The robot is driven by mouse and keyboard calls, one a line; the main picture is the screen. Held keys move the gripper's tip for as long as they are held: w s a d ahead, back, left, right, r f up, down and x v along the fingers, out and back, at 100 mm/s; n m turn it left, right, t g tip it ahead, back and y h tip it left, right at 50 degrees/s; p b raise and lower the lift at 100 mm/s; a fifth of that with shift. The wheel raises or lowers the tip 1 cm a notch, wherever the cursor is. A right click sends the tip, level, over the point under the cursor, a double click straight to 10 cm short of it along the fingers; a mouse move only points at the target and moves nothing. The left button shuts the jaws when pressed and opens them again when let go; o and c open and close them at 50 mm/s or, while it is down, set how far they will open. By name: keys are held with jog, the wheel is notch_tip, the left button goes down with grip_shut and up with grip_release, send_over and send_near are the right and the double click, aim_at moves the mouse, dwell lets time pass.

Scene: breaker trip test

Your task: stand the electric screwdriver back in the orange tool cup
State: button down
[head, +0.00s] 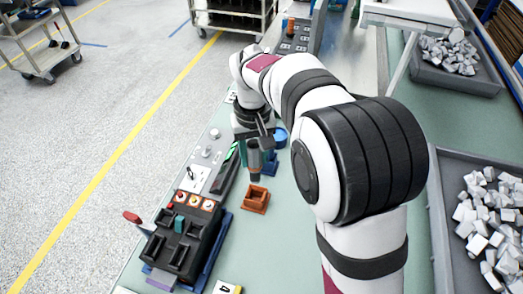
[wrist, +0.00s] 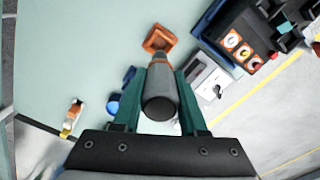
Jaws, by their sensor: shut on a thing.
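The electric screwdriver, a grey cylinder with an orange band (wrist: 159,97), is between the teal fingers of my gripper (wrist: 160,76) in the wrist view. My gripper is shut on it. In the head view my gripper (head: 256,146) holds the screwdriver (head: 254,160) roughly upright above the bench. The orange tool cup (head: 255,204) is a small square open holder on the green bench, just in front of the screwdriver and apart from it. In the wrist view the cup (wrist: 157,37) shows beyond the screwdriver's far end, which partly overlaps its near edge. The cup looks empty.
A black test unit with dials (head: 184,237) and a red-tipped lever stands front left of the cup. A blue round thing (head: 280,135) is behind the cup, close to my gripper. Grey trays of pale parts (head: 487,215) lie right. Bench right of the cup is clear.

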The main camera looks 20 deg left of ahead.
aim_at(254, 145)
jog(key=shift+f, duration=2.9)
jog(key=shift+f, duration=2.7)
jog(key=shift+c, duration=1.9)
grip_release()
notch_tip(254, 145, up, 16)
jog(key=shift+f, duration=0.1)
